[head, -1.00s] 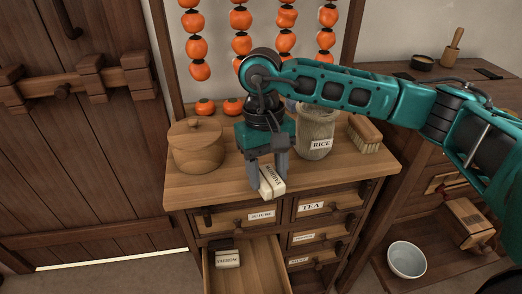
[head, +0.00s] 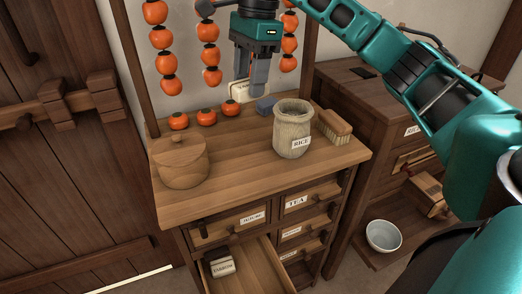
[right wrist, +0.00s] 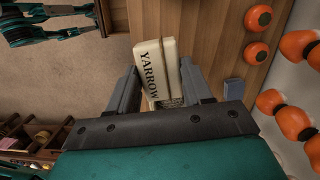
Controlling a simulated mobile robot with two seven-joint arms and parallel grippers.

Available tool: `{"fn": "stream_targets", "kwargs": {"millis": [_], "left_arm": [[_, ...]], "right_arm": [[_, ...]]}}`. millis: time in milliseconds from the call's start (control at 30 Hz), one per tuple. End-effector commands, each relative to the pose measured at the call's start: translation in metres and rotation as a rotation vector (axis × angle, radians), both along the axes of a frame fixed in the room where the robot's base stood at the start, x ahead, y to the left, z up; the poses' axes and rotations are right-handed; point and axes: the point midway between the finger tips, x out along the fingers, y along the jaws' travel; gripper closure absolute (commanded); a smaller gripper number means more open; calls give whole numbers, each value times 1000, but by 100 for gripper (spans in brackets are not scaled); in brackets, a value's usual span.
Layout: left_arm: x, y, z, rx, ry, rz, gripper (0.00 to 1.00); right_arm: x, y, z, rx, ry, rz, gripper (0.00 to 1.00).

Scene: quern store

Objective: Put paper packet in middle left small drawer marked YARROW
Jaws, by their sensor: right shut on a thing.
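My right gripper (head: 250,88) is shut on a pale paper packet (head: 239,93), held above the back of the cabinet top. In the right wrist view the packet (right wrist: 152,72) sits between the fingers and reads YARROW. A small drawer (head: 262,262) on the left of the cabinet, below the top left drawer, is pulled open; its front is out of view. Inside lies a small block (head: 220,264) with a dark top and a pale label too small to read surely. My left gripper is not in view.
On the cabinet top (head: 225,195) stand a lidded wooden pot (head: 180,165), a RICE jar (head: 292,132), a brush (head: 334,127), a small blue block (head: 266,105) and several persimmons (head: 206,117). Persimmon strings (head: 211,52) hang behind. The top's front middle is clear.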

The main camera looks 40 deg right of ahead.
Motion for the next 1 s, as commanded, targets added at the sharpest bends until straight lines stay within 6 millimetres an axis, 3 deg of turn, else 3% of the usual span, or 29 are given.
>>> {"fn": "stream_targets", "kwargs": {"millis": [100, 233, 700, 800, 1000], "left_arm": [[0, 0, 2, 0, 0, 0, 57], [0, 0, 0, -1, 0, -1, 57], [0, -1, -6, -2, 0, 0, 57], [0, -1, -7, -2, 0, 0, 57], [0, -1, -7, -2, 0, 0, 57]], "right_arm": [[0, -9, 13, 0, -1, -114, 79], [0, -12, 5, -2, 3, -161, 79], [-1, -12, -113, -3, 5, -161, 79], [-1, -11, -130, -2, 4, -159, 79], [0, -11, -145, -2, 1, -160, 79]]}}
